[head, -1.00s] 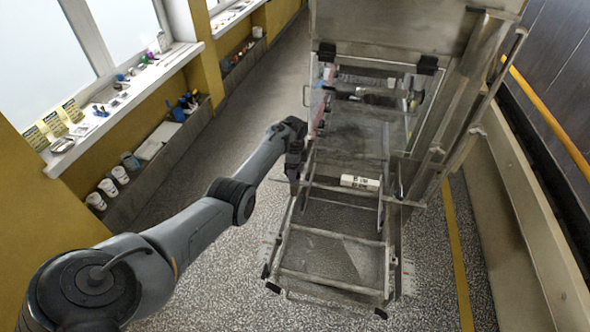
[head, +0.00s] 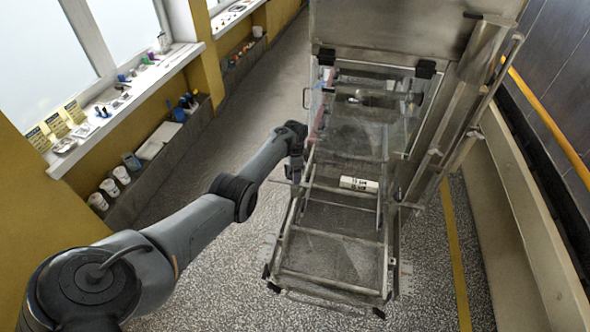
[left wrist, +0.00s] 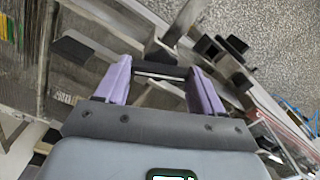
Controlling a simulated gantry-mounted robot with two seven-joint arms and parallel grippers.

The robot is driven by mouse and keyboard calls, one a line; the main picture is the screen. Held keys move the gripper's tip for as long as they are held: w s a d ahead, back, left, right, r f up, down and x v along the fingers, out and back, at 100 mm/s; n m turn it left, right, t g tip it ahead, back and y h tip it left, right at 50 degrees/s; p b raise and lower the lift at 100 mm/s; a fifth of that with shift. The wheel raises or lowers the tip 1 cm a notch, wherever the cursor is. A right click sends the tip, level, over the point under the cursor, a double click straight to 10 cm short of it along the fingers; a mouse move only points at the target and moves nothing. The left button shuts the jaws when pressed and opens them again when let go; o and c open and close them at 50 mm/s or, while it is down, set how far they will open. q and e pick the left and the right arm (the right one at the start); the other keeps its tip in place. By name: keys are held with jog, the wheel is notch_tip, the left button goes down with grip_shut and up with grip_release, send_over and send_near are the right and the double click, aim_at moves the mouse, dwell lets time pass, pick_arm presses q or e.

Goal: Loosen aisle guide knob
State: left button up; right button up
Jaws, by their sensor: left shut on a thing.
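The enrober's metal frame with its wire mesh bed (head: 330,258) stands in the middle of the head view. My left gripper (head: 294,176) is at the frame's left side rail, and its fingertips are small there. In the left wrist view the two purple fingers of my left gripper (left wrist: 160,82) stand apart, shut on a dark knob (left wrist: 160,69) between them. The knob's shape is partly hidden by the fingers, and its turn cannot be told. My right gripper is not in view.
A white labelled block (head: 360,183) lies on the mesh section. Clear panels and a steel housing (head: 390,30) rise behind. Speckled floor is free left of the frame.

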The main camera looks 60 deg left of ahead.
pick_arm(q)
jog(key=n+p, duration=0.1)
jog(key=n, duration=0.2)
jog(key=shift+n, duration=0.4)
jog(key=n, duration=0.2)
jog(key=shift+n, duration=0.4)
jog(key=n, duration=0.3)
jog(key=shift+n, duration=1.7)
jog(key=o, duration=1)
jog(key=shift+o, duration=0.2)
